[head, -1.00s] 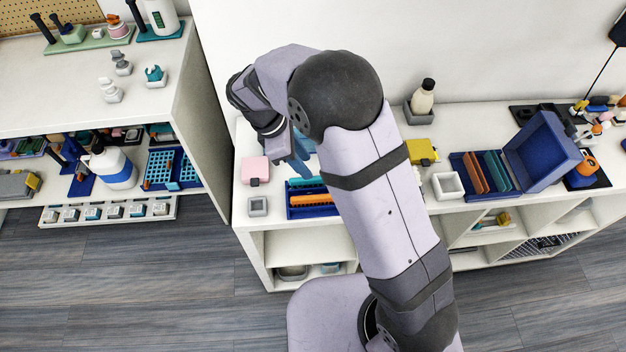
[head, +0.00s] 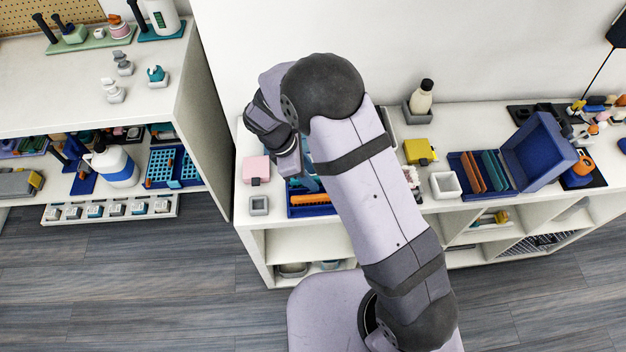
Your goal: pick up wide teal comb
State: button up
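A blue tray (head: 312,211) sits on the low white shelf unit, left of my arm. An orange comb (head: 308,200) lies along its front. Behind the orange comb a small teal-blue patch (head: 308,184) shows, likely the wide teal comb; most of it is hidden by my gripper and arm. My gripper (head: 294,170) is over the back left of the tray, pointing down. Its fingertips are too small and covered to tell whether they are open or touch anything.
A pink box (head: 256,169) and a small grey square holder (head: 259,205) stand left of the tray. A yellow box (head: 419,151), a white square dish (head: 446,185) and an open blue case (head: 485,172) with combs stand to the right. A wall is behind.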

jog(key=shift+f, duration=0.25)
dwell(0.6)
grip_shut()
